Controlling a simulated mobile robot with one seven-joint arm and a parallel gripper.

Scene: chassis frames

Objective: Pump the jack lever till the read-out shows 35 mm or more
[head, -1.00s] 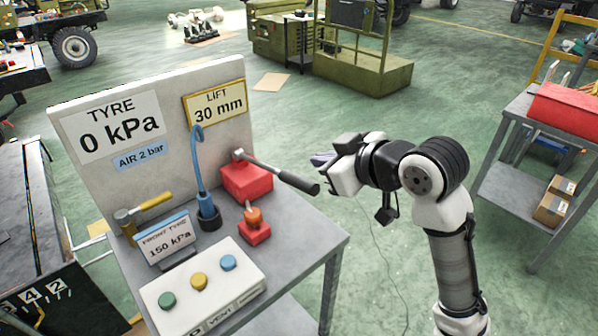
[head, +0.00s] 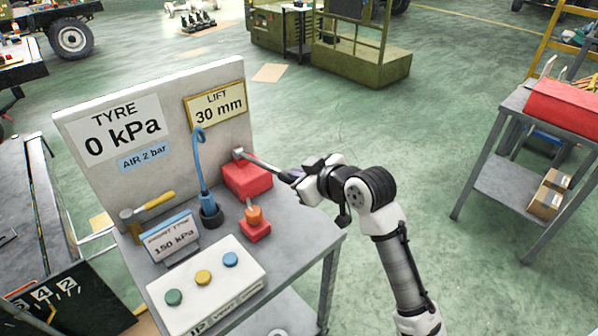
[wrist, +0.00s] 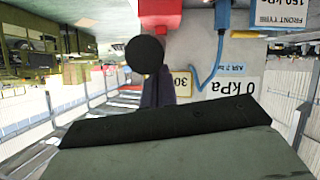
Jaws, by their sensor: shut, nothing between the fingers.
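The red jack (head: 247,178) stands on the right of the grey bench, and its lever (head: 264,163) sticks out to the right. The yellow-framed LIFT read-out (head: 217,104) shows 30 mm. My gripper (head: 296,176) is at the lever's outer end, shut with nothing in it, and partly hides the black grip. In the wrist view, the grip's round black end (wrist: 145,54) shows right by my dark fingertips (wrist: 155,92). I cannot tell whether they touch. The jack's red body (wrist: 160,16) shows at the top there.
A TYRE panel (head: 112,128) reads 0 kPa. A shelf cart (head: 500,135) stands to the right. The floor between is open.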

